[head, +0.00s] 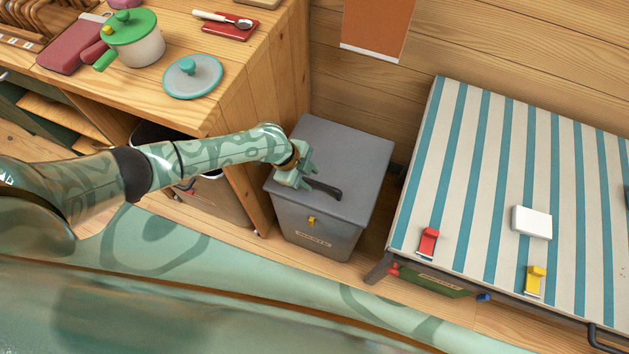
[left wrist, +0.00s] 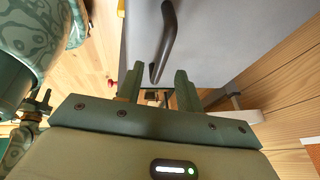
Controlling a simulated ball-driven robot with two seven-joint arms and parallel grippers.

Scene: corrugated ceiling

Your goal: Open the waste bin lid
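The grey waste bin (head: 318,222) stands on the floor between the wooden counter and the striped surface. Its flat lid (head: 352,160) is shut. A dark bar handle (head: 324,189) lies across the lid; in the left wrist view the handle (left wrist: 167,40) runs toward my fingers. My left gripper (head: 303,174) is over the lid, close to the handle's left end. In the left wrist view its two fingers (left wrist: 159,78) are apart, with the handle's near end showing in the gap between them. I cannot tell whether they touch it. My right gripper is in neither view.
The wooden counter (head: 262,75) stands close on the bin's left, holding a green-lidded pot (head: 140,45) and a teal lid (head: 192,76). The striped surface (head: 490,170) is to the right. The wooden wall (head: 345,82) is behind the bin.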

